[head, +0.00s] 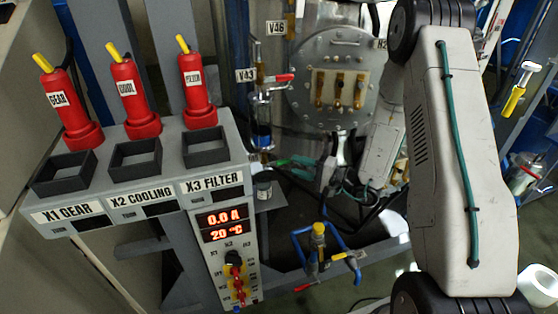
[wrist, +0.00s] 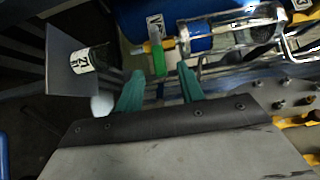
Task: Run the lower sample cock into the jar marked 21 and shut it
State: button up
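The jar marked 21 (wrist: 82,61) stands on a small grey shelf (wrist: 60,82); in the head view the jar (head: 263,187) is below a glass vessel with blue liquid (head: 262,136). The lower sample cock (wrist: 158,58) has a green handle and brass body between glass vessel and jar in the wrist view. Its handle lies crosswise to the vessel's length. My gripper (wrist: 158,90) is open, its green fingers either side of the handle's line, seemingly short of it. In the head view my gripper (head: 294,168) is right of the cock. The jar's contents are unclear.
An upper valve with a red handle (head: 284,78), tagged V43, sits above the glass vessel. A flanged steel vessel (head: 338,80) stands close behind my arm. A panel with red plugs (head: 128,100) is at left.

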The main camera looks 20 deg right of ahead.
aim_at(286, 162)
jog(key=x, duration=0.7)
jog(key=shift+w+a+f, duration=0.1)
jog(key=shift+w+a, duration=0.15)
jog(key=shift+w, duration=0.05)
grip_shut()
